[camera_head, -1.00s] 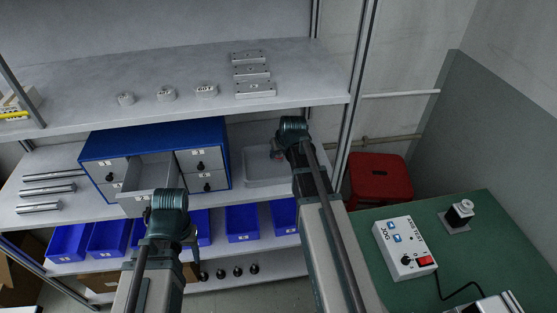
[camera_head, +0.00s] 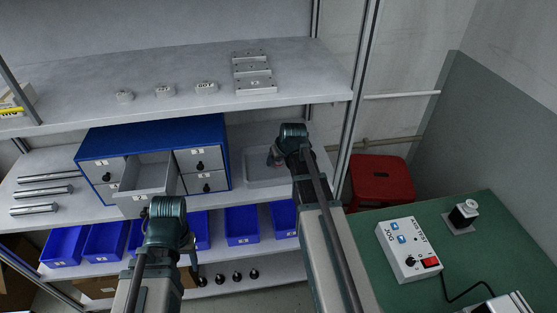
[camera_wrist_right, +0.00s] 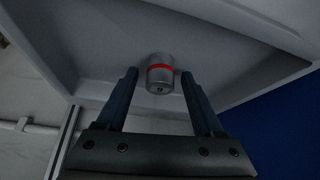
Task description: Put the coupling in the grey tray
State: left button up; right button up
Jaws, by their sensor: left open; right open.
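The coupling (camera_wrist_right: 160,78), a short metal cylinder with a red band, sits inside the grey tray (camera_wrist_right: 95,62) in the right wrist view. My right gripper (camera_wrist_right: 160,92) is open, with its fingers apart on either side of the coupling's near end; I cannot tell whether either touches it. In the head view the grey tray (camera_head: 256,183) stands on the middle shelf right of the blue cabinet, partly hidden by my right arm. My right gripper (camera_head: 273,157) is over it and the coupling is not clear there. My left gripper (camera_head: 190,243) is open and empty in front of the shelves.
The blue drawer cabinet (camera_head: 160,135) has one drawer (camera_head: 146,178) pulled out beside the tray. A shelf (camera_head: 200,100) with labelled parts lies above. Blue bins (camera_head: 240,224) stand below. A red stool (camera_head: 380,180) and a green table (camera_head: 455,240) are at the right.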

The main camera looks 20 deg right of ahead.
jog(key=shift+r, duration=0.15)
jog(key=shift+s+r+p, duration=0.25)
jog(key=shift+r+p, duration=0.3)
jog(key=shift+p, duration=0.15)
jog(key=p+v, duration=0.5)
jog(key=v, duration=0.1)
jog(key=shift+s+r, duration=0.15)
jog(key=s+a+f+n+g, duration=0.1)
jog(key=s+a+n+g, duration=0.1)
jog(key=s+a, duration=0.8)
jog(key=s+a+f+n+g+h, duration=0.1)
jog(key=s+a+g, duration=0.3)
jog(key=s+a, duration=0.5)
jog(key=a+f+n, duration=0.1)
jog(key=a, duration=0.6)
jog(key=shift+s, duration=0.4)
